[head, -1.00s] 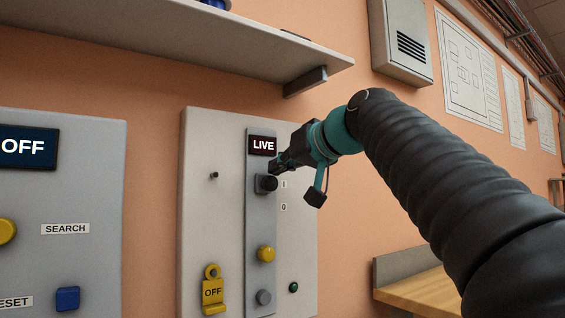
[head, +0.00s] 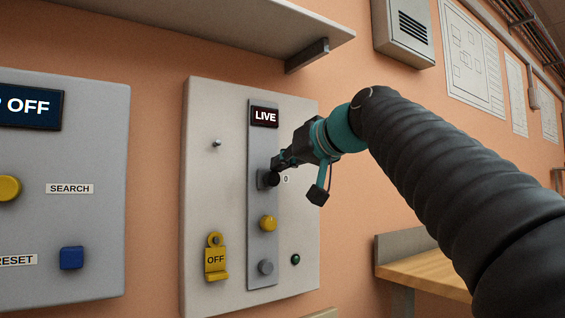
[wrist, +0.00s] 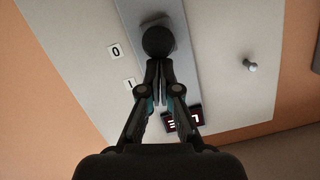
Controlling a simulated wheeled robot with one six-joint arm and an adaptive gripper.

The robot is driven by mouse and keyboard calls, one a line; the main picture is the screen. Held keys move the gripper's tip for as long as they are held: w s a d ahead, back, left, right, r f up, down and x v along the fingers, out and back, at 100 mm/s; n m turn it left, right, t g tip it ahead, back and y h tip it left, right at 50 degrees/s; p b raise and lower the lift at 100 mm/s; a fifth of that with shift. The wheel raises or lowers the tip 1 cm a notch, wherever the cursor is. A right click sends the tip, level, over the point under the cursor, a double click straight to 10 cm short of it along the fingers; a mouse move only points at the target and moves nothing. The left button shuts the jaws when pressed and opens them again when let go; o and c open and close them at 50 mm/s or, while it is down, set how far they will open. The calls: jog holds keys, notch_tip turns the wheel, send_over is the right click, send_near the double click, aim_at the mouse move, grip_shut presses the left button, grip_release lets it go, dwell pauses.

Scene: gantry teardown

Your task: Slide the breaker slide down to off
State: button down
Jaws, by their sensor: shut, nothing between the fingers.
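The breaker slide's black knob (head: 271,179) sits on the grey vertical strip of the right panel, about level with the "0" label (head: 286,179). The dark display (head: 265,117) above it reads LIVE. My gripper (head: 279,163) is shut and empty, with its fingertips at the upper side of the knob. In the wrist view, which is upside down, the round knob (wrist: 158,40) is just beyond the closed fingertips (wrist: 158,66). They look to be touching, but the contact is hard to confirm. The "I" label (wrist: 130,83) shows there; my gripper hides it in the head view.
A small peg (head: 217,143) sticks out at left. A shelf (head: 220,27) overhangs the panel. A wooden bench (head: 430,280) stands at right.

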aim_at(270, 151)
jog(key=shift+f, duration=0.25)
jog(key=shift+w+r+p, duration=0.1)
jog(key=shift+r+p, duration=0.4)
jog(key=r+p, duration=0.3)
jog(key=shift+w+d+r, duration=0.2)
jog(key=shift+d+r, duration=0.05)
jog(key=shift+d, duration=0.1)
jog(key=v, duration=1)
jog(key=shift+b, duration=0.4)
jog(key=shift+d, duration=0.1)
